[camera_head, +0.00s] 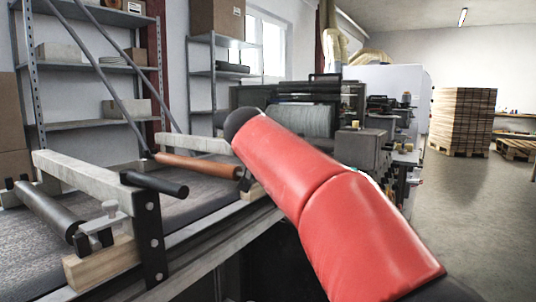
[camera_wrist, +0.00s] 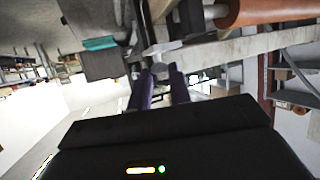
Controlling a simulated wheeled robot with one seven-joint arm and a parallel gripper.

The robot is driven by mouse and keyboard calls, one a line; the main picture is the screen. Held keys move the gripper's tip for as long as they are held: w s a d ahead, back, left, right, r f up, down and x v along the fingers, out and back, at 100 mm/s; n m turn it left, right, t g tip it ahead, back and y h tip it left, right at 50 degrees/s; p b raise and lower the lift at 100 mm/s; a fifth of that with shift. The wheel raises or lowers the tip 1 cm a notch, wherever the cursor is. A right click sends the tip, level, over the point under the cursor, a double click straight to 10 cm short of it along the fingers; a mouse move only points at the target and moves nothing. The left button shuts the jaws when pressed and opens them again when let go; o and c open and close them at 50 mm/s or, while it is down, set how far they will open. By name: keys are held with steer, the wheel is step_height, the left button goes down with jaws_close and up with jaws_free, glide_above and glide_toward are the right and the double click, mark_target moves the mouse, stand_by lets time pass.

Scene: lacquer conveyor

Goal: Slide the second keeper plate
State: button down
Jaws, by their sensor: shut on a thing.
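My gripper (camera_wrist: 160,80) shows in the wrist view as two dark purple fingers, shut on a small pale grey metal part (camera_wrist: 160,68) between the tips. It appears to be the second keeper plate or its knob; its outline is too small to tell. It sits beside the end of a pale beam (camera_wrist: 230,48). In the head view my gripper and that part are hidden behind my red-sleeved arm. The other keeper plate (camera_head: 104,223), grey with a round pale knob (camera_head: 110,208), sits at the near roller's end, beside a black upright bracket (camera_head: 150,238).
An orange-brown roller (camera_head: 197,165) lies across the conveyor (camera_head: 205,200); its end also shows in the wrist view (camera_wrist: 265,10). A grey roller (camera_head: 48,212) lies nearer. Machinery (camera_head: 300,115) stands behind. Open floor (camera_head: 470,200) lies right.

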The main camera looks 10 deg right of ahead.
steer(key=shift+w+a, duration=1.05)
steer(key=shift+r, duration=0.1)
steer(key=c, duration=1.3)
jaws_free()
steer(key=shift+c, duration=0.2)
steer(key=v, duration=0.7)
steer(key=shift+s+a+b, duration=0.2)
steer(key=shift+s+b, duration=0.1)
steer(key=shift+b, duration=0.05)
